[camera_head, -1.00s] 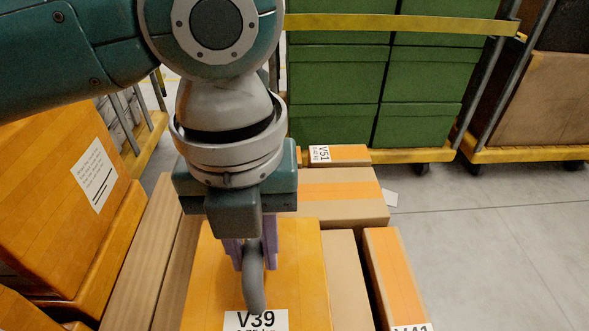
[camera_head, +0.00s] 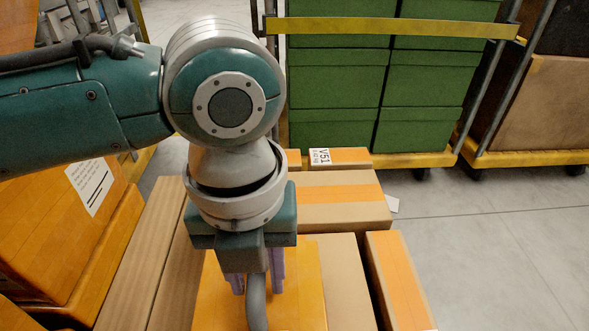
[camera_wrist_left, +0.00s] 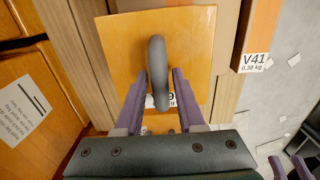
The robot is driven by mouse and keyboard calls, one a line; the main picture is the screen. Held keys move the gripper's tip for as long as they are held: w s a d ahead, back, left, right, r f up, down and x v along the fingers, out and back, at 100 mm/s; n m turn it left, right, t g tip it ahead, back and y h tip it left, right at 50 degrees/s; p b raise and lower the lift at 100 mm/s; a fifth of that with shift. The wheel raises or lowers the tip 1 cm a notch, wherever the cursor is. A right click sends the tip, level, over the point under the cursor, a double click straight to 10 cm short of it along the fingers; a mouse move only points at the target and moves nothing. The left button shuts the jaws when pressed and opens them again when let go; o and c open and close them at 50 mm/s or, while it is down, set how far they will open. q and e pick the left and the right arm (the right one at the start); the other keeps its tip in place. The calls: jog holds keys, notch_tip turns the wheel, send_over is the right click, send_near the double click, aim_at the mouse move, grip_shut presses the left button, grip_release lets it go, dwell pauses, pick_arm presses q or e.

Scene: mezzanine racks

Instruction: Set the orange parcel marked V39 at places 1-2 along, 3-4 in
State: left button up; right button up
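The orange parcel V39 (camera_head: 305,285) is at the bottom middle of the head view. In the left wrist view its flat orange top (camera_wrist_left: 120,55) fills the upper middle, with a dark grey handle (camera_wrist_left: 157,70) and a partly covered white label. My left gripper (camera_head: 258,285) is above the parcel, its purple fingers on both sides of the handle, closed about it. The parcel's underside is hidden, so I cannot tell whether it rests on anything. My right gripper (camera_wrist_left: 289,163) shows only at the lower right corner of the left wrist view, fingers apart and empty.
Carton V41 (camera_head: 397,275) with an orange strip lies to the right, beyond a plain brown carton (camera_head: 346,275). A brown carton (camera_head: 340,205) and box V51 (camera_head: 350,158) lie behind. A large orange box (camera_head: 95,240) stands left. Green boxes (camera_head: 335,70) on a cart stand at the back.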

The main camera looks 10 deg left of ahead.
pick_arm(q)
jog(key=shift+o, duration=1)
notch_tip(320, 180, up, 11)
jog(key=p, duration=0.5)
jog(key=s+d+n+t+h, duration=0.2)
jog(key=s+d+n+h, duration=0.25)
jog(key=n, duration=0.75)
jog(key=s+a+f+n+y, duration=0.1)
jog(key=s+a+n+y, duration=0.1)
jog(key=s+a+n, duration=0.2)
jog(key=s+a+f+n+t+y, duration=0.1)
jog(key=s+a+f+n+y, duration=0.1)
jog(key=a+n, duration=0.8)
jog(key=s+n, duration=0.1)
jog(key=n, duration=0.4)
jog(key=shift+s+f+t, duration=0.2)
jog(key=shift+s+t, duration=0.1)
jog(key=shift+s, duration=0.05)
